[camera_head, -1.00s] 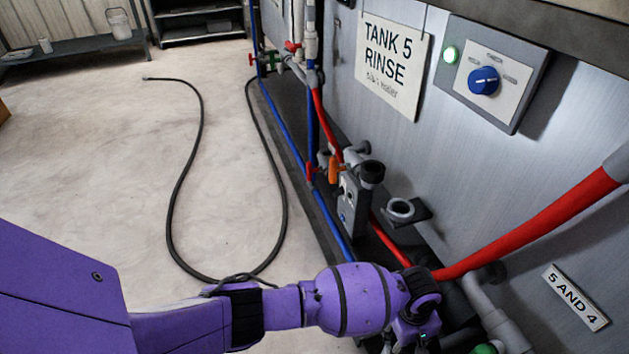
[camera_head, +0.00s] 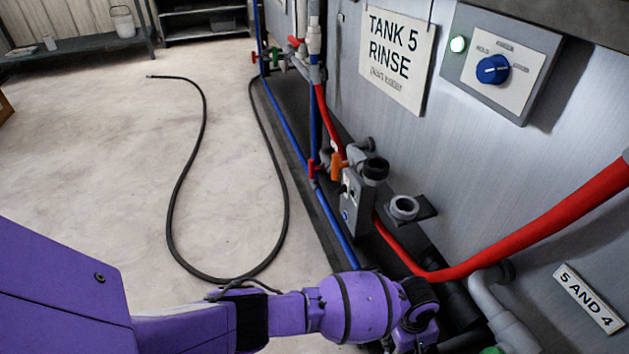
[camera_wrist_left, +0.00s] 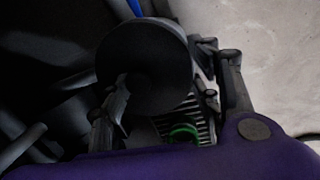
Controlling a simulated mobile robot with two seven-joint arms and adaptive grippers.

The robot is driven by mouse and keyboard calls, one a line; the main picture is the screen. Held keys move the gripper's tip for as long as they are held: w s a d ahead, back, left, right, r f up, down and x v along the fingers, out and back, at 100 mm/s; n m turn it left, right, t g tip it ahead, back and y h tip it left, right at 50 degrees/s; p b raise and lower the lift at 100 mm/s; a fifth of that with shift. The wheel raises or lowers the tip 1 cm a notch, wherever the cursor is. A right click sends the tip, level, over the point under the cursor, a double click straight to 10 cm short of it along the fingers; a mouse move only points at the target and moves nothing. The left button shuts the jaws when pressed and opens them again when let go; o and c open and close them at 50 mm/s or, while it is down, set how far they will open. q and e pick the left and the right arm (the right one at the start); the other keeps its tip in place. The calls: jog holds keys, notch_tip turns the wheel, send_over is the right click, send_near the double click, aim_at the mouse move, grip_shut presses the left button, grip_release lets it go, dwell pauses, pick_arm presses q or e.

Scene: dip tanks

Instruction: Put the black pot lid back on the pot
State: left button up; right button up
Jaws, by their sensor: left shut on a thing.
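A round black lid (camera_wrist_left: 145,65) fills the upper middle of the left wrist view. My left gripper (camera_wrist_left: 160,92) is shut on it, with a finger at either side. In the head view my left wrist comes in low, and the gripper (camera_head: 412,332) is mostly cut off by the bottom edge; the lid is not visible there. A dark-rimmed round pot (camera_head: 375,168) stands on the grey pump unit beside the tank, farther off than my gripper. A grey open ring (camera_head: 404,207) sits on a black bracket to its right. I cannot tell for sure which takes the lid. My right gripper is out of view.
The tank wall with its rinse sign (camera_head: 395,58) and control box (camera_head: 502,62) stands at right. A red hose (camera_head: 540,230) and a grey pipe (camera_head: 495,310) run close to my wrist. A black hose (camera_head: 175,190) loops over open floor at left.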

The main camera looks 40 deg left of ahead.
pick_arm(q)
jog(key=o, duration=1.1)
jog(key=shift+w+r, duration=0.15)
jog(key=shift+o, duration=0.2)
jog(key=shift+d+r, duration=0.1)
jog(key=shift+r, duration=0.15)
notch_tip(320, 180, up, 13)
jog(key=a+p, duration=0.1)
jog(key=p, duration=0.4)
jog(key=shift+a+f+p, duration=0.2)
jog(key=shift+a+p, duration=0.2)
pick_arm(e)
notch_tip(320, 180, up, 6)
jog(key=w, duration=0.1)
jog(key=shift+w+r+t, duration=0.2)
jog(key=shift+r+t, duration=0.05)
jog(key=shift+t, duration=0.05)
